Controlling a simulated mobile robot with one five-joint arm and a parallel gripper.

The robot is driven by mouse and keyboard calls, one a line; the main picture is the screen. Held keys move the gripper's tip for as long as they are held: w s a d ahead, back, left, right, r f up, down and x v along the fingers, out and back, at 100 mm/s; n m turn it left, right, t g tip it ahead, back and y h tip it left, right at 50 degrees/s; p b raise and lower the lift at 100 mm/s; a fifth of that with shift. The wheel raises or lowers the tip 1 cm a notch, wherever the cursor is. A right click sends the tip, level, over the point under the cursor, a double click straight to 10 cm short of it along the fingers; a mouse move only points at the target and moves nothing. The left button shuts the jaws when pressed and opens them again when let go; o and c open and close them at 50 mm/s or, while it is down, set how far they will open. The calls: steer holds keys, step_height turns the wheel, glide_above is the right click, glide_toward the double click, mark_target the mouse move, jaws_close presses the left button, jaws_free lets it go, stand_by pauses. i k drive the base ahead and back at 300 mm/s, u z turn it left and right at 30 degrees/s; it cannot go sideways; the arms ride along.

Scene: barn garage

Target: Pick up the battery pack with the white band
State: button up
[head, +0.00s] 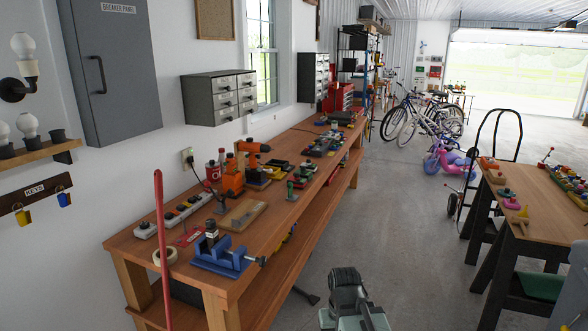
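A long wooden workbench (275,211) runs along the left wall with many tools on it. A small dark upright block (211,235) stands at a blue vise (222,258) on the near end. It could be a battery pack, but it is too small to be sure of a white band. Low dark and yellow pieces (281,164) lie farther back, behind the orange drills (233,181); I cannot tell whether one is the banded pack. A dark part of my own body shows at the bottom centre, away from the bench items. I see no gripper fingers.
A red pole (162,250) stands at the bench's near end. A wooden board (243,215) and a power strip (185,209) lie on the bench. A second table (545,222) with tools and a hand truck (492,150) stand right. Concrete floor between them is clear.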

mark_target(311, 167)
steer(key=z, duration=0.95)
steer(key=i, duration=5.45)
steer(key=u, duration=2.65)
